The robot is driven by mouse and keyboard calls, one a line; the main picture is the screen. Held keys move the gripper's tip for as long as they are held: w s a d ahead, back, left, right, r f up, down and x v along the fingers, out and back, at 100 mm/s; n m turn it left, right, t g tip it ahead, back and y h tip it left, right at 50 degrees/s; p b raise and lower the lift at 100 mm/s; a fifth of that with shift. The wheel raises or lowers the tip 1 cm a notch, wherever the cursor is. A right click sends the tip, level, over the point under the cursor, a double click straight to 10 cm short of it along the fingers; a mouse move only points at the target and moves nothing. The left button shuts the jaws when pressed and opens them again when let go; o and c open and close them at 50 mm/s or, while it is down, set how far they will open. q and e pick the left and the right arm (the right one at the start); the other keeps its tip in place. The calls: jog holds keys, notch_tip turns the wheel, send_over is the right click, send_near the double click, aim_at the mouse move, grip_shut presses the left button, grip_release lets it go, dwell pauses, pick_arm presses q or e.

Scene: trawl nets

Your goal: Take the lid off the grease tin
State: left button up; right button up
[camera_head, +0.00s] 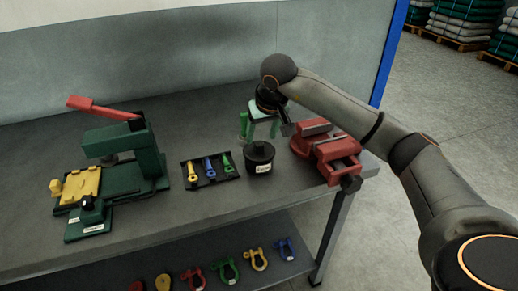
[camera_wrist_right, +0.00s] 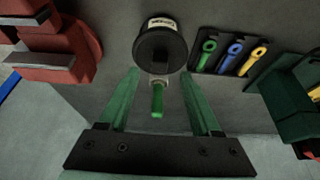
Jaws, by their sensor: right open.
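The grease tin (camera_head: 260,168) is a dark round pot with a white label, standing upright on the bench. Its black lid (camera_head: 259,151) with a knob sits on top. In the right wrist view the lid (camera_wrist_right: 160,50) shows from above, just beyond the fingertips. My right gripper (camera_head: 262,137) is behind the tin, its green fingers pointing down. In the right wrist view the gripper (camera_wrist_right: 161,74) is open, fingers apart, not touching the lid. A small green stick-like thing (camera_wrist_right: 157,101) shows between the fingers. My left gripper is not in view.
A black tray (camera_head: 211,170) with yellow, blue and green tools lies left of the tin. A red vise (camera_head: 325,150) stands close on the right. A green press with a red lever (camera_head: 125,140) is at far left. Several shackles (camera_head: 225,271) lie on the lower shelf.

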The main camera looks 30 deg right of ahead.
aim_at(259, 144)
jog(key=x, duration=0.4)
grip_shut()
dwell(0.4)
